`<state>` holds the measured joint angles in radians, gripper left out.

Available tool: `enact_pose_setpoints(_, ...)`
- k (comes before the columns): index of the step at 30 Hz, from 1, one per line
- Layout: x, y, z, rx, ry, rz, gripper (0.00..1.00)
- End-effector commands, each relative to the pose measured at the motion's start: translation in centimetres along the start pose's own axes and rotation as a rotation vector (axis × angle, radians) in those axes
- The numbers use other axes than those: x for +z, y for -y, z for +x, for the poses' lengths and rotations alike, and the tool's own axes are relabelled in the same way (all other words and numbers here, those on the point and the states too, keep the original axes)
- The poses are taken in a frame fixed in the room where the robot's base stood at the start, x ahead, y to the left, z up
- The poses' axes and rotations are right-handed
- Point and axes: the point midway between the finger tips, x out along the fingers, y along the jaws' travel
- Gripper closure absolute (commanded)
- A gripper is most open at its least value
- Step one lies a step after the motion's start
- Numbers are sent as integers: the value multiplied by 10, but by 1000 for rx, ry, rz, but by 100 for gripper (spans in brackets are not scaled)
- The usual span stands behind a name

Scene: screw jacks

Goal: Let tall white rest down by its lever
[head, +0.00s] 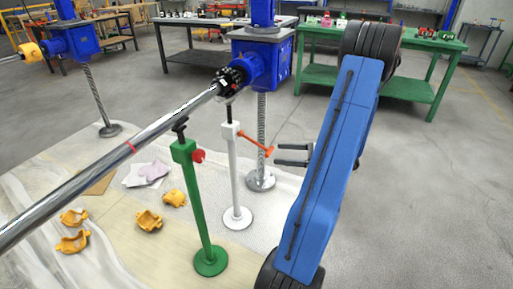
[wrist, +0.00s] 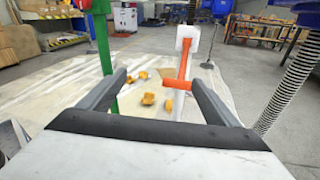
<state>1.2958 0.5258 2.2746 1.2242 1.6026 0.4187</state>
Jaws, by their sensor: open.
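The tall white rest (head: 234,180) stands upright on a round white foot, under the right end of a long metal shaft (head: 110,155). Its orange-red lever (head: 254,143) sticks out to the right from its upper part and slopes down to a crosswise end. My gripper (head: 280,155) is open and empty, just right of the lever's end. In the wrist view the lever (wrist: 187,65) hangs in front of the white rest (wrist: 187,33), between my open fingers (wrist: 160,82) and nearer the right one. I cannot tell whether the rest's top touches the shaft.
A green rest (head: 205,215) with a red knob stands left of the white one. A blue jack (head: 262,62) on a threaded screw (head: 262,130) stands close behind. Several yellow-orange brackets (head: 149,221) lie on the floor sheet. Clear floor (head: 430,190) lies to the right.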

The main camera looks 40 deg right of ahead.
Motion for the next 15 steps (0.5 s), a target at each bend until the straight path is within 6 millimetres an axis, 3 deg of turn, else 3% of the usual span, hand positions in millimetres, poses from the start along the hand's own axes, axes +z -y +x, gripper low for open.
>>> enact_pose_setpoints(3,-13,18,-26,-75,57,53,16)
enact_pose_setpoints(7,-21,27,-41,-121,94,84,16)
enact_pose_setpoints(11,-22,31,-41,-134,105,92,16)
enact_pose_setpoints(15,-20,33,-27,-133,104,91,16)
